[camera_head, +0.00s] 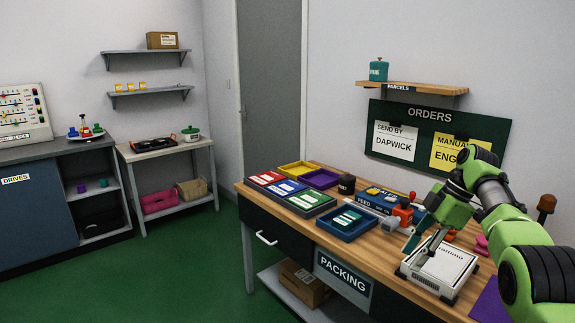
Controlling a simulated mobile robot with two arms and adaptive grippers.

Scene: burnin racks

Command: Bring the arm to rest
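My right arm, green with dark joints, comes in from the right edge over the wooden packing table (330,225). My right gripper (423,246) points down at the left part of a white box-shaped device (447,268) on the table. Its two fingers look apart, with nothing seen between them. I cannot tell whether the fingertips touch the device. My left arm and gripper are not in view.
Red, blue, green, yellow and purple trays cover the table's left part, beside a blue tray (346,238). A black jar (347,184), a blue box marked FEED (378,200) and an orange item (402,212) stand behind. The green floor (150,270) at left is clear.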

